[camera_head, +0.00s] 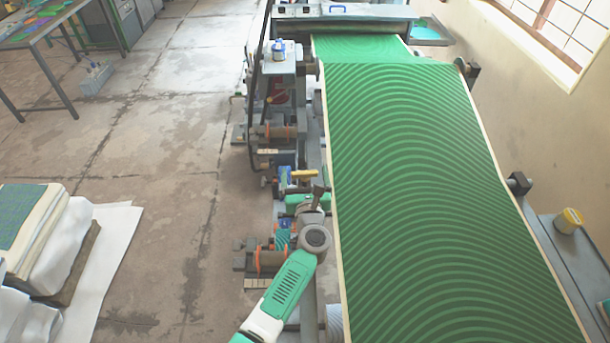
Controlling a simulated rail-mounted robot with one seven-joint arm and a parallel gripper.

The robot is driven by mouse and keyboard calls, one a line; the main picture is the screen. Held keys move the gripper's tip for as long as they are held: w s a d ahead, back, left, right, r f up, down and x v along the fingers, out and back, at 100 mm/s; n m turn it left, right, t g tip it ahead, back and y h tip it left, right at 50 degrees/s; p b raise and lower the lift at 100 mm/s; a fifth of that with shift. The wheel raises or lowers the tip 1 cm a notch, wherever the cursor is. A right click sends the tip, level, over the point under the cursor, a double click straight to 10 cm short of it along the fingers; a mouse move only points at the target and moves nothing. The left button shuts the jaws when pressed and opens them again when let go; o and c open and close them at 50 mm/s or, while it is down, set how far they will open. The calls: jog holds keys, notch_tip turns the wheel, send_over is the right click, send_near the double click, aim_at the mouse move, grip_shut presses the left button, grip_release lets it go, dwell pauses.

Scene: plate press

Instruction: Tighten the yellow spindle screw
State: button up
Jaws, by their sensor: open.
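A small yellow bar (304,174), which looks like the spindle screw, sits on the machine's left side beside the green patterned sheet. It lies roughly level in the picture; its threads and seat are too small to make out. My arm reaches up from the bottom, and my gripper (319,190) is at its far end, just below and right of the yellow bar. The gripper is small and dark here, and its jaws are open. I see no contact with the bar, but the gap between them is hard to judge.
The green patterned sheet (420,170) runs along the right of my arm. Orange-brown rollers in brackets (271,259) stand to the left. Stacked sheets (45,235) lie at left; the concrete floor between is clear.

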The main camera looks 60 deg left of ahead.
jog(key=shift+w+a, duration=0.2)
jog(key=shift+a, duration=0.25)
jog(key=c, duration=1)
